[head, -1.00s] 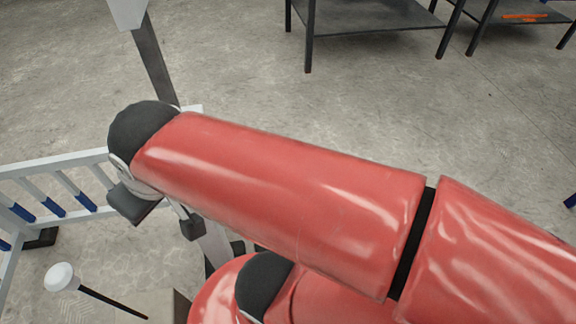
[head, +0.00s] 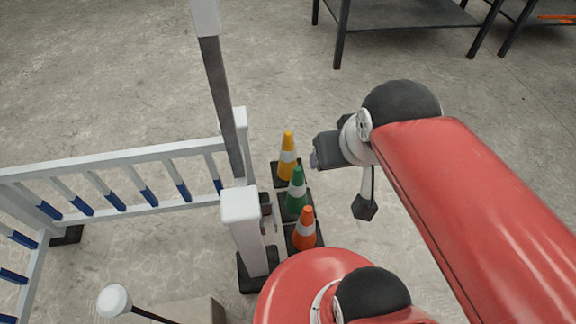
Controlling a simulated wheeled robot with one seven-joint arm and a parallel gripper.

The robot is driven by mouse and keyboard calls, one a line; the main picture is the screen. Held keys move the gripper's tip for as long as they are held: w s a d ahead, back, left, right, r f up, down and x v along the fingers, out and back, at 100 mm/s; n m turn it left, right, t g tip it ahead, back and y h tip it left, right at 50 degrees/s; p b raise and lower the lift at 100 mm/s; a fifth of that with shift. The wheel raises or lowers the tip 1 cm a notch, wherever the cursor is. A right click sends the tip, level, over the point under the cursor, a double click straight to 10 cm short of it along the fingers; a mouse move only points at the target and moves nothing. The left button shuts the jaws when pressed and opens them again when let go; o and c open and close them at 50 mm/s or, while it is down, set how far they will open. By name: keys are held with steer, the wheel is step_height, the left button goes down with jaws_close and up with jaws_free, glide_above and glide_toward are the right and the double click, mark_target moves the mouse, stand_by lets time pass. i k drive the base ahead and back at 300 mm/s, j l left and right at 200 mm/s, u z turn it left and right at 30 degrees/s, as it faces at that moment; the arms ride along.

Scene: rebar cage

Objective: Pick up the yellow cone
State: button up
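I see dark parts at the wrist, but not clearly whether the fingers are open or shut. Nothing shows held in it.
A white barrier with blue-striped bars (head: 120,205) and a white post (head: 246,232) stand close left of the cones. A dark table (head: 400,14) stands at the back. The floor behind the cones is clear. A white-topped post (head: 114,300) is at the lower left.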

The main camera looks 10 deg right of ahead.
mark_target(282, 170)
steer(key=u, duration=1)
steer(key=i+l+u, duration=0.1)
steer(key=l, duration=1)
steer(key=i+l+u, duration=0.1)
steer(key=l, duration=0.95)
